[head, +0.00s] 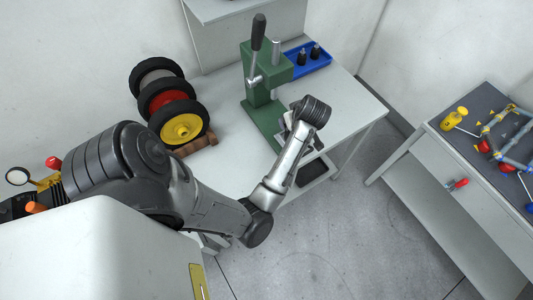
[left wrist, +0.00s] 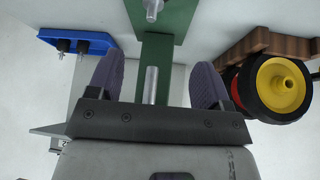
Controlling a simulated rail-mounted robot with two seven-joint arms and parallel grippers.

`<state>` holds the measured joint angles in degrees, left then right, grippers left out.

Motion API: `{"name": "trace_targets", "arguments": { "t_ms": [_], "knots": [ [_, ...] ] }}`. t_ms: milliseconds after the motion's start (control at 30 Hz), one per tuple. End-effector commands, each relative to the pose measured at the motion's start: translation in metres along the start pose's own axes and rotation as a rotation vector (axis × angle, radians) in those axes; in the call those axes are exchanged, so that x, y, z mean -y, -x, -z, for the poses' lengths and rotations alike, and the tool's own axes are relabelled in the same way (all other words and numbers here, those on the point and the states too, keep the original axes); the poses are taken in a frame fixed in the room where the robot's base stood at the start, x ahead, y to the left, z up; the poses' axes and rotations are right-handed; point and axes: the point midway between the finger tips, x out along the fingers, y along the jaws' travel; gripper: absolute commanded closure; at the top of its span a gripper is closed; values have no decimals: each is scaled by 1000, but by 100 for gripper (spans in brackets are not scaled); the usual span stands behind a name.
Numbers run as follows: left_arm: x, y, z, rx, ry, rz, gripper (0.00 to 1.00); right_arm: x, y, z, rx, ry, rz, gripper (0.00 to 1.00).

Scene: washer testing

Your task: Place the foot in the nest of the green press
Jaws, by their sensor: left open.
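The green press (head: 262,85) stands on the white bench with its lever up; its green base and metal ram also show in the left wrist view (left wrist: 158,40). My left gripper (left wrist: 157,72) is open over the front of the press base. A silver upright pin (left wrist: 151,86) shows between its fingers, apart from both; I cannot tell whether it belongs to the nest. In the head view my wrist hides the fingers and nest. Black feet (head: 302,57) stand in a blue tray (head: 318,66) behind the press; they also show in the left wrist view (left wrist: 62,45). My right gripper is out of view.
Wheels with yellow, red and grey hubs (head: 181,127) stand in a wooden rack (head: 199,145) left of the press. A grey side table (head: 448,155) at the right carries a yellow-and-blue frame. The bench front between rack and press is clear.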

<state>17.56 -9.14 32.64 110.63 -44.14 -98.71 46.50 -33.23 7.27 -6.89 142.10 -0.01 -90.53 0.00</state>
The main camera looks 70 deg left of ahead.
Motion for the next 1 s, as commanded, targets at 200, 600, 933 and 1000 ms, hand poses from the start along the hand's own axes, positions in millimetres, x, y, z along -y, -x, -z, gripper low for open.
{"name": "trace_targets", "arguments": {
  "t_ms": [200,600,933,1000],
  "knots": [
    [44,6,-56,-71,-614,-226,27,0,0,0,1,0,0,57],
    [166,51,-195,80,-1503,-611,27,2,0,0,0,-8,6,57],
    [203,69,-222,151,-1669,-719,27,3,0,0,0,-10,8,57],
    [203,69,-222,151,-1669,-720,27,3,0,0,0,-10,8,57]
  ]
}}
